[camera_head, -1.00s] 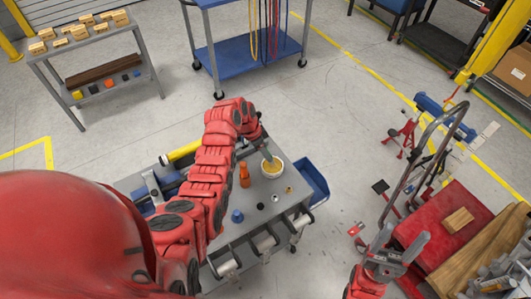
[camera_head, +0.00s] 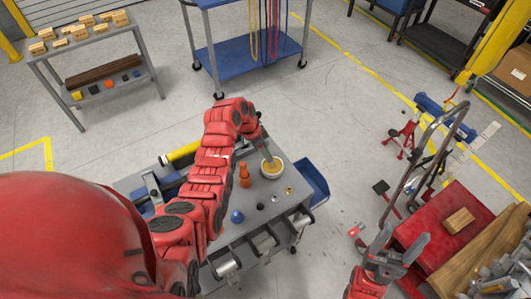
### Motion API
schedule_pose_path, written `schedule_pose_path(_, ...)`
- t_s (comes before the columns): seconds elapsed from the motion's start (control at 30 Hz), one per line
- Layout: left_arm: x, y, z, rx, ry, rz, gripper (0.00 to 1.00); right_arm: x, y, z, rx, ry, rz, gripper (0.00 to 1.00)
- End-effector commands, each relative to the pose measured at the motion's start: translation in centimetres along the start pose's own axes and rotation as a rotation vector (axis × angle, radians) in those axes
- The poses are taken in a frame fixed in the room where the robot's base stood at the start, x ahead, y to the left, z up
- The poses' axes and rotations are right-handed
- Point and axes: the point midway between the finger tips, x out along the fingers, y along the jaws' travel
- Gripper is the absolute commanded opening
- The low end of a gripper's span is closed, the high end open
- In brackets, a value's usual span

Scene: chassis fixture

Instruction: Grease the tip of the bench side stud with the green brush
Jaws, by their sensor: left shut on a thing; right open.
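My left gripper (camera_head: 262,146) is above the far right part of the grey bench cart (camera_head: 228,236). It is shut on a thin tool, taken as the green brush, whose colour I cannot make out. The tool points down into a round pale bowl of yellow grease (camera_head: 272,168). Several small parts stand on the cart top, among them a small dark part (camera_head: 260,206) and a brass-coloured part (camera_head: 289,190). I cannot tell which is the bench side stud. My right gripper (camera_head: 394,240) is open and empty, away to the right of the cart.
An orange bottle (camera_head: 244,176) and a blue piece (camera_head: 237,216) stand left of the bowl. A blue bin (camera_head: 314,183) hangs on the cart's right side. A red chest (camera_head: 428,220) and hand truck (camera_head: 418,150) stand at right. Open floor lies between.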

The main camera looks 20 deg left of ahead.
Motion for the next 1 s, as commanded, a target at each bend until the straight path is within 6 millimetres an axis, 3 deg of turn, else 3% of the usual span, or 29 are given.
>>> schedule_pose_path(0.47, -0.2, 0.1, 0.0, -0.001, -0.003, 0.003, 0.00, 0.1, 0.0, 0.0, 0.000, 0.000, 0.000, 0.65)
schedule_pose_path(1.0, -4.6, 0.6, -1.6, 0.001, 0.000, -0.002, 0.00, 0.6, 0.0, -0.1, 0.000, 0.000, 0.000, 0.65)
